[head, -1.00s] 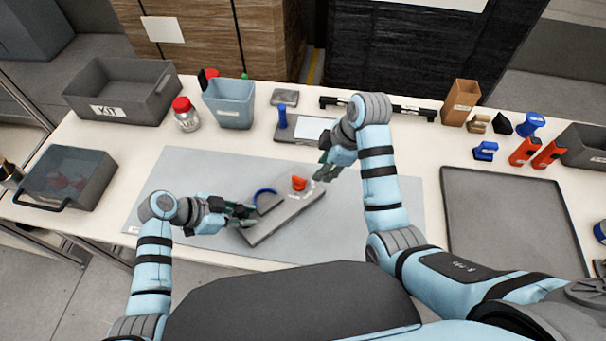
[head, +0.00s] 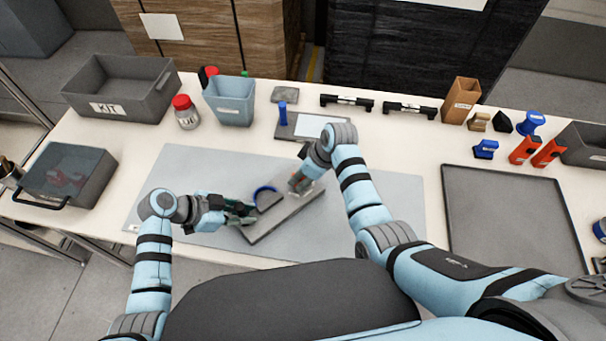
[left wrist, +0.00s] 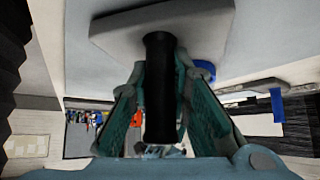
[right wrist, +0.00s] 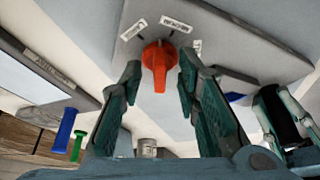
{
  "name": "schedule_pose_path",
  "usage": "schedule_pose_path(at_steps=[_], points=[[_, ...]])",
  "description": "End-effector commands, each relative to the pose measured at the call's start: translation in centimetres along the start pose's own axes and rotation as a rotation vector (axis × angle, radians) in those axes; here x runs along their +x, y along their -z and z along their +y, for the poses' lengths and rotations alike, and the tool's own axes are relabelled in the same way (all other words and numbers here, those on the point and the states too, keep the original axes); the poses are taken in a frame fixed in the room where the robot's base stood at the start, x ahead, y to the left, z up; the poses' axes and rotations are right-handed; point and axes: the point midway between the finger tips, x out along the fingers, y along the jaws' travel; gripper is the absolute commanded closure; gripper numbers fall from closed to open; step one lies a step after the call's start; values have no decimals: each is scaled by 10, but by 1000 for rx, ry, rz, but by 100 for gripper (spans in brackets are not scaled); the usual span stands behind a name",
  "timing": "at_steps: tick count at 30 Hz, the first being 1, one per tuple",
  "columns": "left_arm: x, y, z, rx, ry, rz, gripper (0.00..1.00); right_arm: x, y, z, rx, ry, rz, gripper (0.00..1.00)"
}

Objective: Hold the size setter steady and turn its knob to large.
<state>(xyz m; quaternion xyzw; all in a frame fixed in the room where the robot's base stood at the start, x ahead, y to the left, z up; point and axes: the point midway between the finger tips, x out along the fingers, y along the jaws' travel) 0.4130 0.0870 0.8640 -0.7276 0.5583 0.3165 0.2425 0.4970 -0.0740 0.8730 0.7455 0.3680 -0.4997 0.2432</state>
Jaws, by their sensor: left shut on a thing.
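The size setter (head: 284,216), a grey board, lies at an angle on the mat. My left gripper (head: 245,212) is shut on its black handle, which stands between the fingers in the left wrist view (left wrist: 159,90). In the head view my right gripper (head: 298,186) covers most of the knob.
A blue ring (head: 263,189) shows by the setter. The grey mat (head: 190,165) is otherwise mostly clear. Behind it are a blue-grey bin (head: 229,110), a jar (head: 186,118) and a flat plate with a blue-handled tool (head: 282,113). An empty dark tray (head: 510,225) lies to the right.

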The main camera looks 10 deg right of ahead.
Motion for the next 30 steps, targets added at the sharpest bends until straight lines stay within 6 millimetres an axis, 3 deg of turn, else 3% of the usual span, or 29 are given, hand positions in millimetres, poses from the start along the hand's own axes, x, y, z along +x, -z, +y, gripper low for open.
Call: schedule_pose_path(at_steps=[2, 8, 20, 30], points=[[0, 0, 0, 0, 0, 0, 100, 0, 0, 0, 0, 0, 0, 70], [0, 0, 0, 0, 0, 0, 100, 0, 0, 0, 0, 0, 0, 100], [0, 0, 0, 0, -1, 0, 100, -1, 0, 1, -27, 10, -1, 100], [0, 0, 0, 0, -1, -1, 100, -1, 0, 4, -203, 86, -3, 100]])
